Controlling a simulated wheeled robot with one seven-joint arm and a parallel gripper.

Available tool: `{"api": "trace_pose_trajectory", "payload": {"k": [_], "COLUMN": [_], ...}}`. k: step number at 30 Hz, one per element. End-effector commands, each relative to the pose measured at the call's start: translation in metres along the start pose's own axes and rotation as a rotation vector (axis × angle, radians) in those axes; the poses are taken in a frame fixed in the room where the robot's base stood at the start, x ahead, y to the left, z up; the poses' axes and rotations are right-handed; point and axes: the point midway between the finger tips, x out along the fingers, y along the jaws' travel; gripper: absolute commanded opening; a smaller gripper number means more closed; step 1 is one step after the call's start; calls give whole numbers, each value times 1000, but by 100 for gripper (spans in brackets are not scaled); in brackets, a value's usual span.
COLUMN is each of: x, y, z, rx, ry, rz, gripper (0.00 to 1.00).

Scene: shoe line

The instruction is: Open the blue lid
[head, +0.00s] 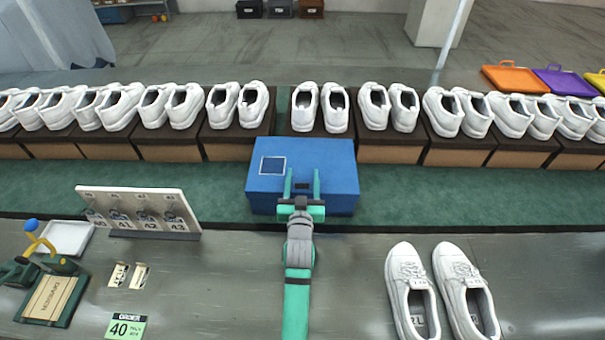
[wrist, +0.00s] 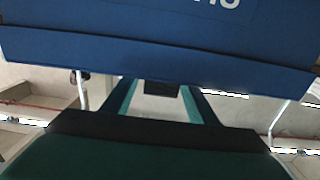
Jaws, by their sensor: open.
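A blue box with its blue lid (head: 325,157) closed on it stands on the green strip at the middle of the head view. A pale-bordered dark square label is on the left of the lid. In the wrist view a blue face and a protruding blue edge (wrist: 150,62) fill the top. My gripper (head: 302,176) is at the near side of the box, its two green fingers apart with nothing seen between them. The fingers also show in the wrist view (wrist: 163,92), just below the blue edge. I cannot tell whether they touch it.
White shoes on brown boxes (head: 390,148) line up behind the blue box. A pair of white shoes (head: 470,290) stands on the grey bench at right. A number rack (head: 140,210), an order card (head: 126,327) and a green tool (head: 50,290) are at left. The green strip beside the box is clear.

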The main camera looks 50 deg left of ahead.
Motion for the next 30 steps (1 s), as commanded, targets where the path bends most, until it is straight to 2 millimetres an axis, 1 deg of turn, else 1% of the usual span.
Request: {"api": "trace_pose_trajectory", "payload": {"k": [1, 6, 15, 16, 17, 18, 20, 21, 22, 30], "x": [6, 15, 17, 17, 17, 16, 16, 16, 16, 17], "y": [-1, -2, -2, -2, -2, -2, -2, -2, -2, -6], "z": [-1, 0, 0, 0, 0, 0, 0, 0, 0, -4], "rx": [0, 0, 0, 0, 0, 0, 0, 0, 0, 0], "ry": [1, 1, 0, 0, 0, 0, 0, 0, 0, -12], "rz": [-2, -3, -2, -2, -2, -2, -2, -2, -2, -9], "gripper": [53, 53, 53, 48, 41, 32, 17, 8, 1, 0]}}
